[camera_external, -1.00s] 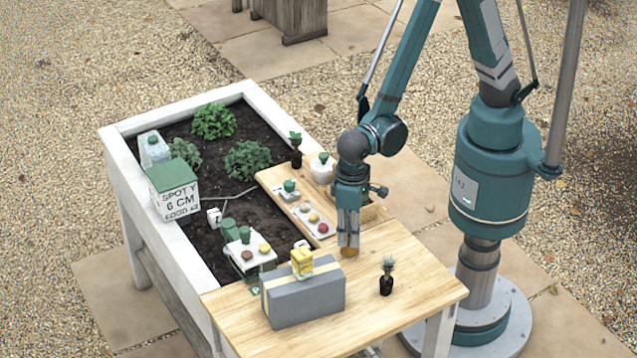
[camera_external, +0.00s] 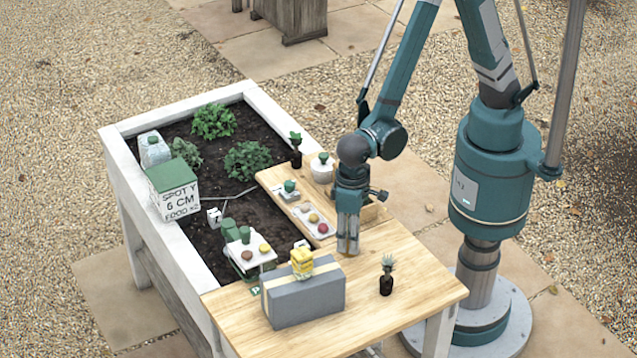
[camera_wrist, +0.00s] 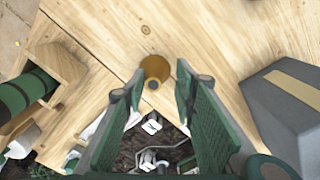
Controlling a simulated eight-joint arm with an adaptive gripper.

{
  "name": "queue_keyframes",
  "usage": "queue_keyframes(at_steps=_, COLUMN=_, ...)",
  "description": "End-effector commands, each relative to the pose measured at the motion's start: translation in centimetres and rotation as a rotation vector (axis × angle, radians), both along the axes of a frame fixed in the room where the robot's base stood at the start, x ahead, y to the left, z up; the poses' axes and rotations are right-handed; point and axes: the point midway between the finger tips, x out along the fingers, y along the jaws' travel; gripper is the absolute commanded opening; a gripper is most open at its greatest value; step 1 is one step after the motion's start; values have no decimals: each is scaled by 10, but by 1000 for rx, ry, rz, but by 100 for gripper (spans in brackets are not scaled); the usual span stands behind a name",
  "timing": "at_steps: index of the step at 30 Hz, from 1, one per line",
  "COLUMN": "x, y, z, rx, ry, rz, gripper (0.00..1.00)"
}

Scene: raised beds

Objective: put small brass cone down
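A small brass cone (camera_wrist: 155,68) shows in the wrist view as a round brass shape with a small dark spot, apparently on the wooden tabletop. It lies just past and between my gripper's (camera_wrist: 160,82) fingertips. The two fingers stand apart, with visible gaps beside the cone, so my gripper is open. In the external view my gripper (camera_external: 348,248) points down at the wooden tabletop (camera_external: 395,275), its tips at or very near the surface. The cone is mostly hidden by the fingers there.
A grey box (camera_external: 305,298) with yellow blocks (camera_external: 302,264) on it stands in front-left of my gripper. A small potted plant (camera_external: 386,280) stands to the right. A tray with round pieces (camera_external: 322,229) and a wooden box (camera_external: 372,212) are behind.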

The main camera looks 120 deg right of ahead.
Motion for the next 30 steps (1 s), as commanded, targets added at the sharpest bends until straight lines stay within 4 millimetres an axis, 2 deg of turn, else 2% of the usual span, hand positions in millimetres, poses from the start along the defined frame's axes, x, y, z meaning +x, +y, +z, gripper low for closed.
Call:
queue_keyframes(at_steps=14, x=0, y=0, z=9, rx=0, ry=0, rz=0, gripper=28)
queue_keyframes(at_steps=20, x=0, y=0, z=27, rx=0, ry=0, rz=0, gripper=28)
queue_keyframes(at_steps=30, x=0, y=0, z=68, rx=0, ry=0, rz=0, gripper=28)
